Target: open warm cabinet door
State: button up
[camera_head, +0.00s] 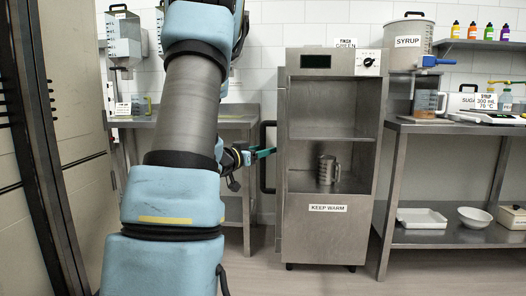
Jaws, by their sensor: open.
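The warm cabinet (328,215) stands in the middle, a grey steel box with a dial at its top right and a "KEEP WARM" label low on its front. Its inside is in plain view, with a shelf and a metal jug (327,170). The door (279,205) seems swung out at the left side, seen nearly edge-on. Its dark bar handle (267,180) sticks out to the left. My gripper (264,153) has teal fingers and is open at the handle's upper half. Whether the fingers touch the handle I cannot tell.
A steel table (455,127) at the right carries a syrup pot, a beaker and a scale, with a tray and bowl below. Another table (235,122) stands behind my arm. A tall panelled unit (75,130) stands at the left. The floor before the cabinet is clear.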

jog(key=v, duration=1)
jog(key=shift+s+a, duration=0.3)
